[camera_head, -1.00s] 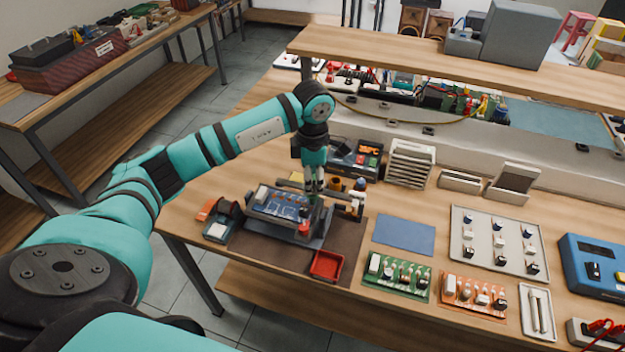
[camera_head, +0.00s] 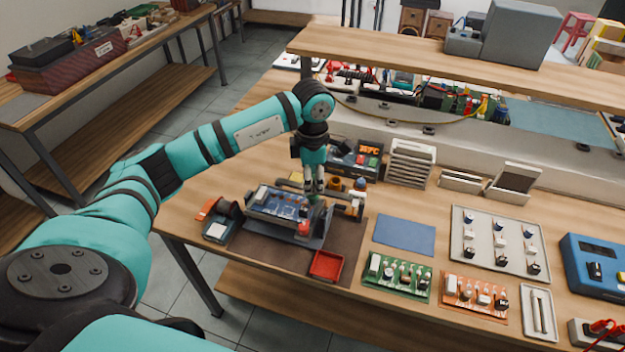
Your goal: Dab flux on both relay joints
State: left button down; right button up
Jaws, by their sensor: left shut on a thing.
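A blue circuit board (camera_head: 276,202) sits in a dark holder on the brown mat (camera_head: 342,243), near the table's left front. Small parts on the board, including the relay joints, are too small to tell apart. My left gripper (camera_head: 314,189) points down at the board's right back corner. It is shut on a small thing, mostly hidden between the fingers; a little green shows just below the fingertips. I cannot tell if its tip touches the board. My right gripper is not in view.
A red tray (camera_head: 326,265) lies at the mat's front. A blue pad (camera_head: 404,235), a green board (camera_head: 396,277) and an orange board (camera_head: 473,297) lie to the right. A grey tray of parts (camera_head: 497,273) is beyond them. A shelf (camera_head: 450,68) spans the back.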

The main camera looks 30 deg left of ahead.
pick_arm(q)
jog(key=shift+f+b, duration=0.45)
jog(key=shift+b, duration=0.1)
dwell(1.5)
jog(key=shift+r, duration=0.1)
jog(key=shift+r+p, duration=1.3)
jog(key=shift+r, duration=0.95)
jog(key=shift+f, duration=0.1)
